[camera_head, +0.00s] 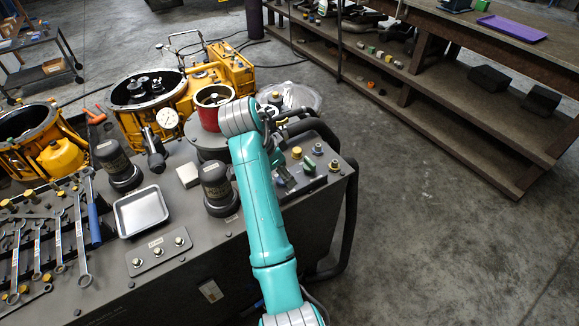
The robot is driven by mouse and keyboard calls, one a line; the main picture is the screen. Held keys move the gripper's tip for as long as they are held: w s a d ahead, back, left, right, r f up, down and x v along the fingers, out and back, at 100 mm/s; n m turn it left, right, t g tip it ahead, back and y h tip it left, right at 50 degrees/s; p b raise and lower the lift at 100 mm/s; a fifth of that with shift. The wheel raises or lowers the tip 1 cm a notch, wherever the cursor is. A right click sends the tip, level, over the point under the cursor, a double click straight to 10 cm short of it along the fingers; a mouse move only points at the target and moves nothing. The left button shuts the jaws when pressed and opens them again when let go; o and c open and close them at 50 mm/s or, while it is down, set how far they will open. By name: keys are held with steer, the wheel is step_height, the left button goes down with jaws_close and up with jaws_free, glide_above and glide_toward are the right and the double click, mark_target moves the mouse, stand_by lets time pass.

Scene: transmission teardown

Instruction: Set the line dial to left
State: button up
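My teal arm reaches up across the bench, and its wrist bends over to the right. My gripper (284,180) is a dark shape beside the arm, low over a raised dark panel (335,170) at the bench's right end. Its fingers are partly hidden and too small to tell open from shut. A flat plate (160,255) nearer the front has three small round knobs and a small unreadable label. I cannot tell which of these is the line dial, or its setting.
Black-capped cylinders (216,187), a metal tray (142,212), wrenches (80,240) and a white gauge (167,118) crowd the bench left of my arm. Yellow housings (140,95) and a red pot (212,105) stand behind. Floor to the right is clear.

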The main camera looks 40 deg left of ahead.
steer(key=shift+c, duration=0.3)
steer(key=c, duration=1.1)
steer(key=shift+d+n, duration=0.1)
steer(key=shift+n, duration=0.3)
steer(key=n+y, duration=0.1)
steer(key=n, duration=0.2)
steer(key=shift+d+n+y, duration=0.1)
steer(key=shift+n+y, duration=0.2)
steer(key=shift+y, duration=0.1)
steer(key=shift+n+y, duration=0.9)
steer(key=shift+n, duration=1.3)
